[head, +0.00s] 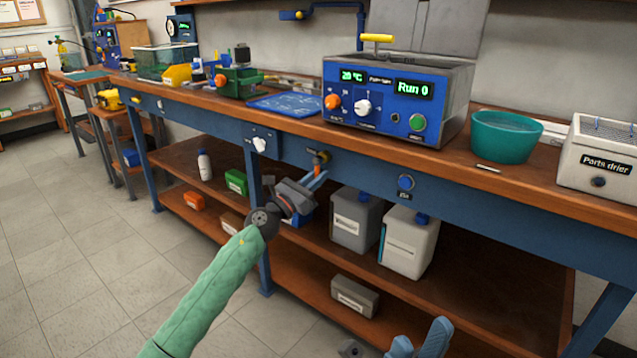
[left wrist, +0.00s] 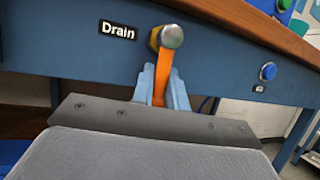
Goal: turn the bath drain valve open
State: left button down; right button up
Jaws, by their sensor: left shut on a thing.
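The drain valve (head: 319,156) sits on the blue front rail of the bench, below the blue bath unit (head: 395,97). In the left wrist view the valve (left wrist: 168,37) has a round metal end and a brass-coloured body beside a "Drain" label (left wrist: 118,29). Its orange lever (left wrist: 162,77) hangs down from the body. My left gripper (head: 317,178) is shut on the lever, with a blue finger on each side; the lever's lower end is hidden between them. My right gripper (head: 421,340) is at the bottom of the head view, fingers apart and empty.
A white knob (head: 259,145) is left of the valve and a blue button (head: 405,183) is right of it on the rail. Grey and white canisters (head: 408,243) stand on the shelf below. A teal bowl (head: 504,137) is on the bench top.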

pick_arm(q)
jog(key=shift+f, duration=0.15)
jog(key=c, duration=1.4)
grip_release()
jog(key=shift+a, duration=0.1)
jog(key=v, duration=0.7)
jog(key=shift+s+a+f, duration=0.1)
jog(key=shift+s+a, duration=0.15)
